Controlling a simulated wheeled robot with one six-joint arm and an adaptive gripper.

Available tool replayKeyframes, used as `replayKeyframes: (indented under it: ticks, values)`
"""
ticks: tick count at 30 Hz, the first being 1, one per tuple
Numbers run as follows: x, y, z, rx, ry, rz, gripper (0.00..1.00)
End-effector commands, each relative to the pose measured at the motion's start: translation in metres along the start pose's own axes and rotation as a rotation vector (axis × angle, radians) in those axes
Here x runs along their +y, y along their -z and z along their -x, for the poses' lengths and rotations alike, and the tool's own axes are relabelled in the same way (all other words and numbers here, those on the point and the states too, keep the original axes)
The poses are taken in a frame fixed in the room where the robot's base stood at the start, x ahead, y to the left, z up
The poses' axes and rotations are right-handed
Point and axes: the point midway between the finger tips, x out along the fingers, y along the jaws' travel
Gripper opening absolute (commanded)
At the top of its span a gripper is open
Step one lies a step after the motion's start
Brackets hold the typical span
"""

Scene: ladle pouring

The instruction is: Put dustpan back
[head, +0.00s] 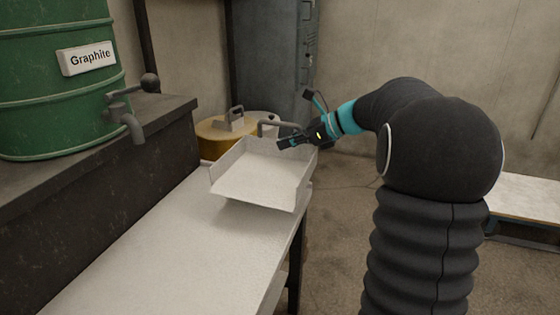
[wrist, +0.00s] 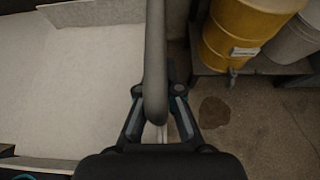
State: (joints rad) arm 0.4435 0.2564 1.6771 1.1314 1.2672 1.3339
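The dustpan (head: 258,178) is a pale, shallow pan with raised walls at the far end of the white table. I cannot tell whether it rests on the table or hangs just above it. Its grey loop handle (head: 270,124) rises at the back. In the wrist view the pan (wrist: 75,85) fills the left side, and the handle (wrist: 155,60) runs down the middle. My gripper (head: 287,142) is at the pan's back right, by the handle. In the wrist view its fingers (wrist: 157,108) stand apart on both sides of the handle, with visible gaps; their contact with it is unclear.
The white table (head: 170,255) is clear in front of the pan. A green Graphite barrel (head: 60,80) with a tap stands on a dark ledge at left. A yellow drum (head: 210,138) is behind the pan, and a grey locker (head: 272,60) stands behind that.

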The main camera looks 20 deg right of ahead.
Motion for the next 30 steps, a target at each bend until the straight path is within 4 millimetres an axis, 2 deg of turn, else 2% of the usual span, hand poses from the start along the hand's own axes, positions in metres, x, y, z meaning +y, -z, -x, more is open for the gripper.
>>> replayKeyframes:
  ticks: [3, 9, 18, 30]
  values:
    - [-0.003, 0.0, -0.017, -0.002, 0.0, 0.001, 0.0]
    - [-0.006, 0.003, -0.025, -0.002, 0.004, -0.002, 0.0]
    - [-0.006, 0.035, -0.041, -0.002, 0.004, -0.004, 0.0]
    - [-0.007, 0.039, -0.043, -0.002, 0.005, -0.002, 0.0]
